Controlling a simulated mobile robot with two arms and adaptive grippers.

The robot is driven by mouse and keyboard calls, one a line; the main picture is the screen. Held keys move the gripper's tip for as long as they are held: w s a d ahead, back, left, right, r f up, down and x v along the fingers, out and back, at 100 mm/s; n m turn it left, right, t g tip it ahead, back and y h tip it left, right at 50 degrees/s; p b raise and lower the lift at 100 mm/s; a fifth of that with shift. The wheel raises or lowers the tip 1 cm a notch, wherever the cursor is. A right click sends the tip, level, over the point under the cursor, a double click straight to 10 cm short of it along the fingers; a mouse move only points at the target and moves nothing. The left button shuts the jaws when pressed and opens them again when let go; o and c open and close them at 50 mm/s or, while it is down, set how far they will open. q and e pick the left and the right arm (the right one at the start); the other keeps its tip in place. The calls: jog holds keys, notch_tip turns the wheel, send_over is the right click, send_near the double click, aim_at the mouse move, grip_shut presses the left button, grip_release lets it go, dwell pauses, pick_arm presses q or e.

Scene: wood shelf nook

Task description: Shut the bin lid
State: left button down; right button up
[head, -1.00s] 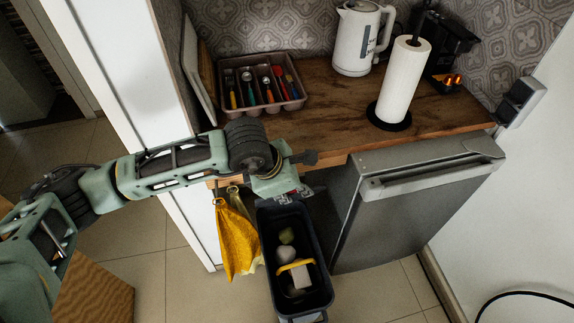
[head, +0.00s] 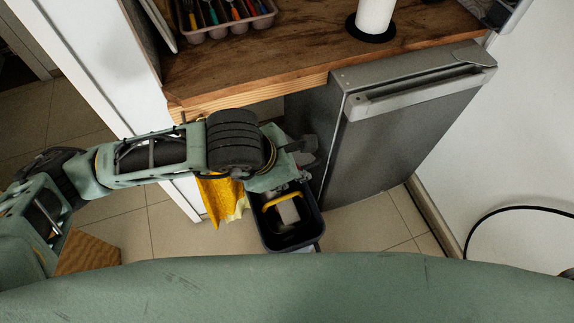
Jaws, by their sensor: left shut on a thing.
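The bin (head: 318,226) is a dark, open-topped container below the front of the counter, beside the grey appliance. Its opening shows a yellow-edged item and a pale block inside. My left gripper (head: 288,180) is over the bin's back part and hides its far rim. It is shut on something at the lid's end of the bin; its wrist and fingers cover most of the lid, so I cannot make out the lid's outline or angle. My right gripper is not in view.
The wooden counter (head: 300,62) runs above, with a cutlery tray (head: 222,30) and a paper towel roll (head: 375,15). The grey appliance (head: 385,150) stands close right of the bin. A yellow cloth (head: 217,198) hangs left of it. Tiled floor (head: 375,222) is clear to the right.

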pick_arm(q)
jog(key=shift+a+f, duration=0.1)
jog(key=shift+f, duration=0.05)
jog(key=c, duration=1.9)
grip_release()
jog(key=shift+o, duration=0.5)
jog(key=shift+w, duration=0.15)
